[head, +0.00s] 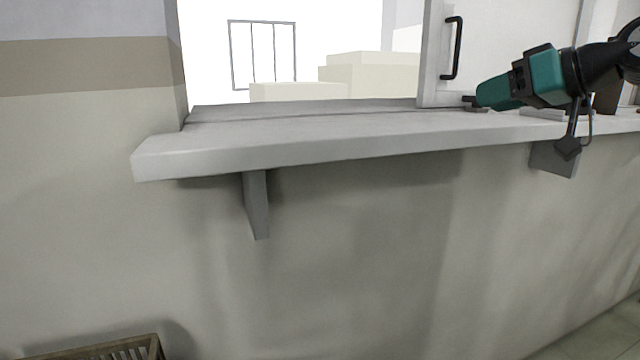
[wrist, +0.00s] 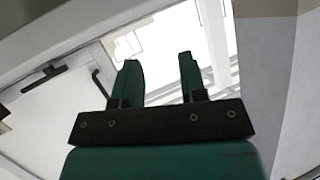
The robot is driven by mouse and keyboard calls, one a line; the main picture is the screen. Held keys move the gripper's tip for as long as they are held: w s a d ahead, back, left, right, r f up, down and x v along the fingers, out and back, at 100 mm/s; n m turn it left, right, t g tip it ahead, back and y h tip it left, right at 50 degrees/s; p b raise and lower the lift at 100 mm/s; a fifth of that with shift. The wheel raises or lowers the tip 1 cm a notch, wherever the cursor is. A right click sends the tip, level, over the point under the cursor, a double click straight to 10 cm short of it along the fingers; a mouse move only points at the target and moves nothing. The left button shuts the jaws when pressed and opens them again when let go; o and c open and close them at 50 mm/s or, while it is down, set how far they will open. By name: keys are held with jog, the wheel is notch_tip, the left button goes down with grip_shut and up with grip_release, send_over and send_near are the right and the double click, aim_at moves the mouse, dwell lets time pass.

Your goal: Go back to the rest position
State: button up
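My gripper (head: 484,97) shows at the upper right of the head view, at the end of my arm, with teal parts and a black joint behind. It is just above or over the light grey counter ledge (head: 300,146), near the white window panel; I cannot tell whether it touches anything. In the wrist view my gripper (wrist: 158,60) has its two green fingers spread apart, with nothing held between them. The bright window opening shows beyond the fingers.
The window panel (head: 500,45) carries a black handle (head: 453,48). Pale boxes (head: 370,80) stand beyond the opening. Brackets (head: 257,205) support the ledge. Flat grey items (head: 543,114) lie on the ledge at right. A slatted crate (head: 110,350) is at lower left.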

jog(key=s+a+f+g, duration=0.3)
jog(key=s+a+f, duration=0.4)
jog(key=a, duration=0.1)
jog(key=s+a+f+g+h, duration=0.2)
jog(key=s+f, duration=0.5)
jog(key=s, duration=0.4)
jog(key=s+a+f+n+g+h, duration=0.1)
jog(key=s+a+f+g+h, duration=0.1)
jog(key=s+f+g, duration=0.3)
jog(key=s+f, duration=0.3)
jog(key=s, duration=0.3)
jog(key=shift+h, duration=0.3)
jog(key=shift+a+n, duration=0.2)
jog(key=shift+n, duration=0.1)
